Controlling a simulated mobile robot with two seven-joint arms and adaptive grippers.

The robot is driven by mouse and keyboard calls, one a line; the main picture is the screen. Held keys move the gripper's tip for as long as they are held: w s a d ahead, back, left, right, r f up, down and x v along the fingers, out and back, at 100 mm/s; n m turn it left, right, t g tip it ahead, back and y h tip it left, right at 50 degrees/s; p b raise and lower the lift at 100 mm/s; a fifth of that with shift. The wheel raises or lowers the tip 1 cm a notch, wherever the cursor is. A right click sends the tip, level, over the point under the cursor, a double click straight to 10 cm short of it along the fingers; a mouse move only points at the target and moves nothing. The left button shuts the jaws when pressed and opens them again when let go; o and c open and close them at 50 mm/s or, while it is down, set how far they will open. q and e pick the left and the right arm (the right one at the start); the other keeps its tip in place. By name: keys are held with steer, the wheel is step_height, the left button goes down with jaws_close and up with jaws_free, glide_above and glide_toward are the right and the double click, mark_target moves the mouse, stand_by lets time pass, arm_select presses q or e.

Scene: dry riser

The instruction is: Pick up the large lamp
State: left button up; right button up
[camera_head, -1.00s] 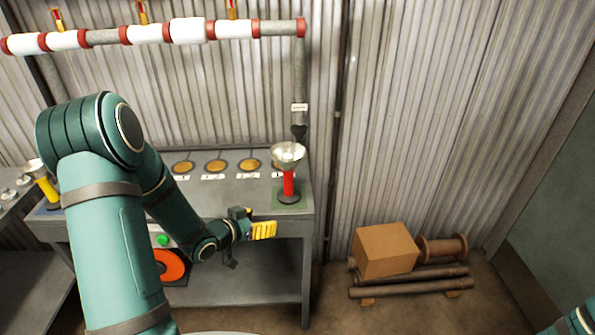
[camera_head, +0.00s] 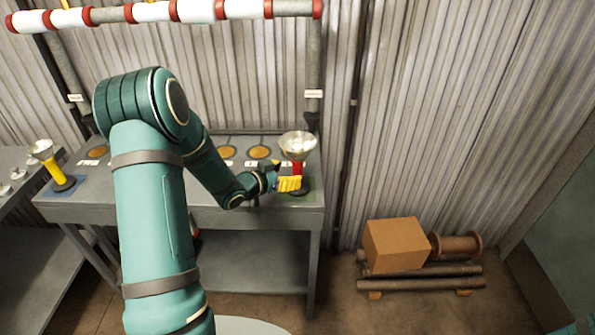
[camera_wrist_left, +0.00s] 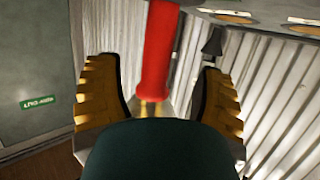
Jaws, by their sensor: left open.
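The lamp with a red handle and a wide silver reflector (camera_head: 298,145) stands upright on a green square at the right end of the grey bench. It looks like the larger of two lamps. My left gripper (camera_head: 289,184), with yellow finger pads, is in front of its handle in the head view and hides part of it. In the left wrist view the red handle (camera_wrist_left: 160,50) shows between the two open fingers (camera_wrist_left: 156,95), with gaps on both sides. I cannot tell whether the handle is fully between the pads. My right gripper is out of view.
A smaller yellow-handled lamp (camera_head: 55,168) stands on a blue square at the left. Round brass discs (camera_head: 259,152) line the back of the bench (camera_head: 265,218). A vertical pipe (camera_head: 313,75) rises behind the red lamp.

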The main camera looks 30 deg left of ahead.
mark_target(294, 171)
arm_select(q)
steer(key=x, duration=0.4)
steer(key=shift+w+d+f, duration=0.1)
steer(key=shift+w+d, duration=0.1)
steer(key=shift+d, duration=0.1)
jaws_close()
